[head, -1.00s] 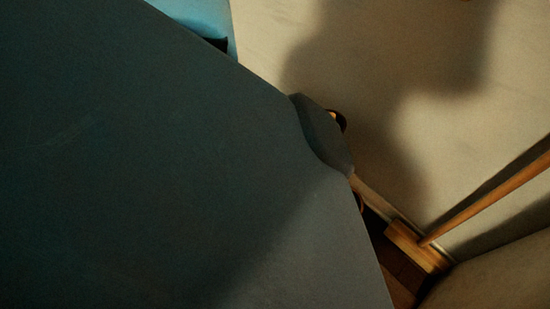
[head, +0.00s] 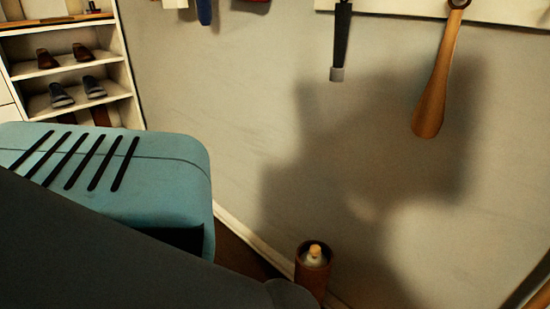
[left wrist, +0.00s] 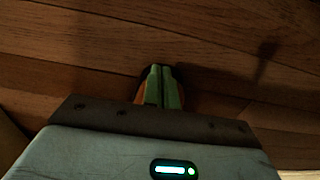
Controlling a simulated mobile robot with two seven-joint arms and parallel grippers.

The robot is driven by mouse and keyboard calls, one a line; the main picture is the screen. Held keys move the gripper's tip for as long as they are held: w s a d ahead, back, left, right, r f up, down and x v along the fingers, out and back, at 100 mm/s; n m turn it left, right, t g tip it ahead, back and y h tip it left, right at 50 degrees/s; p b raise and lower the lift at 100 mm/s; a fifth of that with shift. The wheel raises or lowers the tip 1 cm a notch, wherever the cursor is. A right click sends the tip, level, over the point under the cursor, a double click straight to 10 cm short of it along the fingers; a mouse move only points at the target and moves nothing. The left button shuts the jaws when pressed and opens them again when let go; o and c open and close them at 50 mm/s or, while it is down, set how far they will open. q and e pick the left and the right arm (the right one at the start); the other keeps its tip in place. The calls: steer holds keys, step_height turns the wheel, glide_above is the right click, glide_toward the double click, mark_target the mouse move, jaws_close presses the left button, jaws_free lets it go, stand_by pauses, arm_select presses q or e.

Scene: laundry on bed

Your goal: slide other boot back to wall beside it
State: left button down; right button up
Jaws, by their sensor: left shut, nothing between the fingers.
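No boot can be made out for certain in either view. My left gripper (left wrist: 162,80) shows in the left wrist view, its green fingers together and empty, over dark wooden floorboards. A dark rounded patch with some orange shows around the fingers; I cannot tell what it is. The grey wall (head: 240,100) fills much of the head view. Neither gripper shows in the head view, where large dark and teal parts cover the lower left and hide much of the floor.
A white shelf (head: 88,72) with brown shoes (head: 48,59) and dark blue shoes (head: 61,96) stands at the left. A brown cylinder (head: 313,276) holding a pale-topped bottle stands by the wall. A wooden shoehorn (head: 432,90) and a black-handled tool (head: 341,40) hang on the wall.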

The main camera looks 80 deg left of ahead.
arm_select(q)
steer(key=w+a, duration=0.2)
steer(key=w, duration=0.1)
steer(key=w+a+p, duration=0.1)
steer(key=w, duration=0.1)
steer(key=w+a, duration=0.2)
steer(key=w, duration=0.1)
steer(key=w+a, duration=0.1)
steer(key=w, duration=0.2)
steer(key=w+a+b, duration=0.1)
steer(key=w+a, duration=0.1)
steer(key=w, duration=0.1)
steer(key=shift+a+f, duration=0.1)
steer(key=shift+a, duration=0.2)
steer(key=shift+w+a, duration=0.3)
steer(key=shift+w, duration=0.15)
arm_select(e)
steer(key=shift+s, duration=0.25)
arm_select(q)
steer(key=shift+s, duration=0.1)
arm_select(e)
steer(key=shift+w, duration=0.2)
